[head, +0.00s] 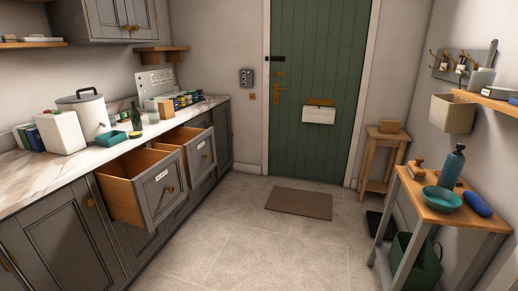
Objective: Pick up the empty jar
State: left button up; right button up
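I cannot pick out the empty jar for certain. Several small jars or tins (188,99) stand together at the far end of the marble counter (40,180), too small to tell whether one is empty. A dark green bottle (136,118) stands nearer on the same counter, with a teal dish (111,138) beside it. Neither of my grippers shows in the head view.
Two drawers hang open below the counter, a near one (162,190) and a far one (202,152). A white canister (88,115) stands at the back. A wooden side table (440,205) is at right. The floor (245,240) between is clear, with a brown mat (299,203).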

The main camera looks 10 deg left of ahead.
aim_at(152, 114)
jog(key=i, duration=0.9)
jog(key=i+l+u, duration=0.15)
jog(key=i, duration=0.75)
jog(key=i+l+u, duration=0.1)
jog(key=i+u, duration=0.35)
jog(key=i+l+u, duration=0.25)
jog(key=u, duration=0.2)
jog(key=i+l+u, duration=0.7)
jog(key=l+u, duration=0.15)
